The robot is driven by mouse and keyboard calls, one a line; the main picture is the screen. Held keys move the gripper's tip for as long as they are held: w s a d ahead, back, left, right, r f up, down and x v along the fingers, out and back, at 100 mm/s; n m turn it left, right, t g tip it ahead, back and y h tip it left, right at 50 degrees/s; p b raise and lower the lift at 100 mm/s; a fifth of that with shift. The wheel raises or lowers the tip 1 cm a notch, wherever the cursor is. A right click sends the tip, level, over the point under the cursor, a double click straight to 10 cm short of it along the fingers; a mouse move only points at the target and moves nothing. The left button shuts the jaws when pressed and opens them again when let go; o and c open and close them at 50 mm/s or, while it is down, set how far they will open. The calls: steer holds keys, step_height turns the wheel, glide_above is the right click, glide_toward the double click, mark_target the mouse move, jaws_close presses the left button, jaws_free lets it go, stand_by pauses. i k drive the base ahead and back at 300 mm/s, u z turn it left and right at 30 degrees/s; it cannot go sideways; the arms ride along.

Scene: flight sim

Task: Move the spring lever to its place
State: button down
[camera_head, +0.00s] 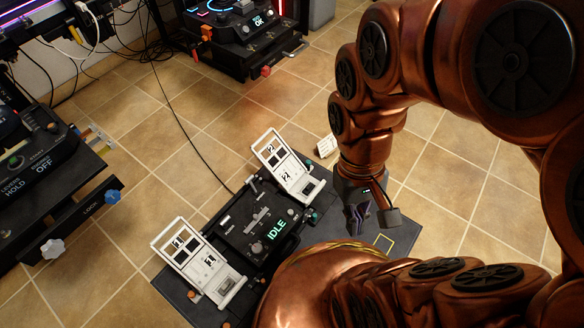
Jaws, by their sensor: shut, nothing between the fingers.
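A black console (233,231) with a green IDLE display (277,230) stands on a dark platform in the lower middle. Its face has a small grey lever or slider (258,214) and a round knob (257,247). I cannot tell for sure which part is the spring lever. A white frame marked 1 (186,240) stands at the console's left, and a white frame marked 2 (276,151) at its upper right. My gripper (368,214) is to the right of the console, over the platform, apart from the lever. It is shut and empty.
A yellow square outline (384,243) marks the platform near my gripper. A small white label card (327,146) is behind the arm. Another console (31,160) reading HOLD and OFF is at left; one reading OK (247,32) is at the back. Tiled floor between them is mostly clear, crossed by a black cable.

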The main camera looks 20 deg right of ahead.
mark_target(247, 181)
steer(key=z, duration=0.25)
steer(key=k, duration=0.95)
steer(key=u, duration=1.5)
steer(key=i, duration=0.5)
steer(key=u, duration=0.05)
